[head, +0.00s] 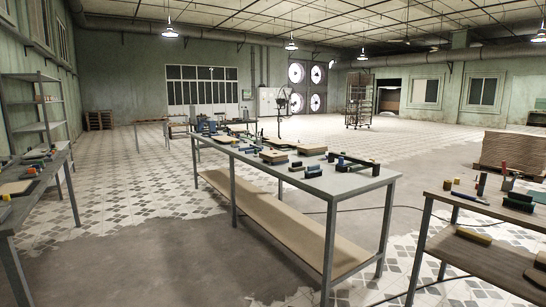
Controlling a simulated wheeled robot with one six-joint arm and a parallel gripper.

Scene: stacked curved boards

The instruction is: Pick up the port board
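Nothing I see can be told for certain as the port board. A stack of brown boards (510,152) stands on the floor at the right edge. A long tan board-like shelf (280,225) lies under the middle table, low between its legs. Small flat tan pieces (308,149) lie among blocks on that table; they are too small to tell their shape. My gripper is not in view.
The long middle table (375,178) holds several small blocks and tools. Another table (437,190) stands front right, and one (15,215) at left. A wheeled rack (359,100) stands far back. Open floor (130,245) lies between the left and middle tables.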

